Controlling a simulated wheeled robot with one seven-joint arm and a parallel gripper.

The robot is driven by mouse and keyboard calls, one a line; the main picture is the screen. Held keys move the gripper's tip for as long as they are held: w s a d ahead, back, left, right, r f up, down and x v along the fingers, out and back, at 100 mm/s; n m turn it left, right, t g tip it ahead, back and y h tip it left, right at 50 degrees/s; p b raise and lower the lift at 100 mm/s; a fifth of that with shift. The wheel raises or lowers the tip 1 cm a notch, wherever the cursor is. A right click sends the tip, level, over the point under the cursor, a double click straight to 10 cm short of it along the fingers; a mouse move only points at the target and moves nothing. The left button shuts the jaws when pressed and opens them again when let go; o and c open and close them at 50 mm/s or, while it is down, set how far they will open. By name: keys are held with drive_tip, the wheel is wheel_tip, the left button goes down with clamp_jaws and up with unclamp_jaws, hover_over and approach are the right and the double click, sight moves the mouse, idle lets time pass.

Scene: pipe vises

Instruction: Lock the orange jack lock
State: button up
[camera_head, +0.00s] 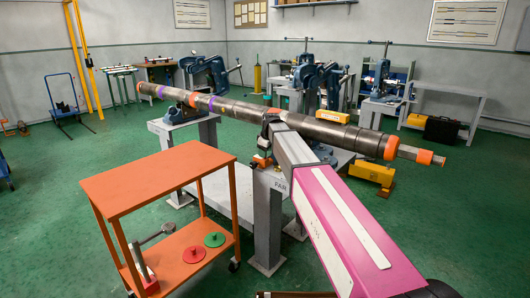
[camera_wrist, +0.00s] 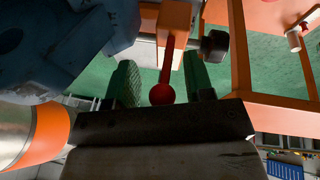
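The orange jack lock (camera_wrist: 174,18) shows at the top middle of the wrist view, with a red lever running down from it to a red ball knob (camera_wrist: 162,95). My gripper (camera_wrist: 162,82) is open, one green-padded finger on each side of the red knob, with visible gaps to both. In the head view, a small orange part (camera_head: 258,161) shows on the near stand marked FAR, beside the end of my arm; my fingers are hidden or too small to tell there. A dark round knob (camera_wrist: 214,45) sits right of the lock.
A long pipe (camera_head: 240,108) with orange and purple bands lies across the stands. A blue vise body (camera_wrist: 70,45) and an orange pipe band (camera_wrist: 45,132) are close on the left. An orange cart (camera_head: 158,178) stands left of the near stand. Green floor is open at right.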

drive_tip(key=shift+s+r, duration=0.1)
drive_tip(key=v, duration=1)
drive_tip(key=shift+r, duration=0.3)
